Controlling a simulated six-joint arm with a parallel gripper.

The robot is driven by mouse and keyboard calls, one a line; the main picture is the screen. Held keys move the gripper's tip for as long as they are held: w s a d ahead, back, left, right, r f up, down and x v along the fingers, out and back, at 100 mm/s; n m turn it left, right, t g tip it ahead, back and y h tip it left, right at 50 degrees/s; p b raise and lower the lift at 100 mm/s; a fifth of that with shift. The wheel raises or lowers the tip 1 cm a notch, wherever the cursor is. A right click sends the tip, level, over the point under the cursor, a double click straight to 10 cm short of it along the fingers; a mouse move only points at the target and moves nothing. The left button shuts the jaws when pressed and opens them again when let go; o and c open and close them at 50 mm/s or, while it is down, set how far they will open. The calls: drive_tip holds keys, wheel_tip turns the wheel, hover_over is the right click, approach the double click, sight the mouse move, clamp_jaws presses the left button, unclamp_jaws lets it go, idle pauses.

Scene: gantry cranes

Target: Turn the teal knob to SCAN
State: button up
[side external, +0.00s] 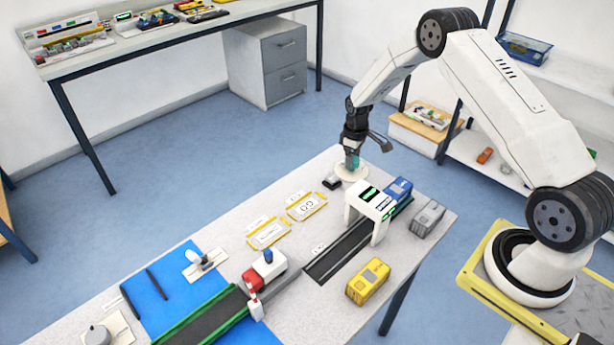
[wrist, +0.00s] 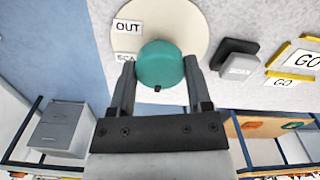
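The teal knob (wrist: 160,65) is a round cap with a small dark mark on its near edge, set on a round cream plate (wrist: 189,22). The plate carries an OUT label (wrist: 127,27). A second label (wrist: 125,57), reading SCA with its end hidden, sits below it beside the knob. My gripper (wrist: 159,62) has one finger on each side of the knob, very close to it; I cannot tell whether both touch. In the side view my gripper (side external: 351,153) points down over the plate (side external: 347,175) at the table's far edge.
A dark block with a grey SCAN-like label (wrist: 239,63) stands near the plate. Yellow-framed GO cards (side external: 306,206) lie farther along. A white gantry (side external: 370,198) straddles a dark track, with blue (side external: 398,189), grey (side external: 428,219) and yellow (side external: 369,281) containers around it.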

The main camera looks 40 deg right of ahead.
drive_tip(key=shift+c, duration=0.6)
drive_tip(key=shift+m, duration=0.3)
drive_tip(key=m, duration=0.4)
drive_tip(key=shift+m, duration=0.4)
drive_tip(key=m, duration=0.6)
drive_tip(key=shift+m, duration=0.3)
drive_tip(key=o, duration=1.3)
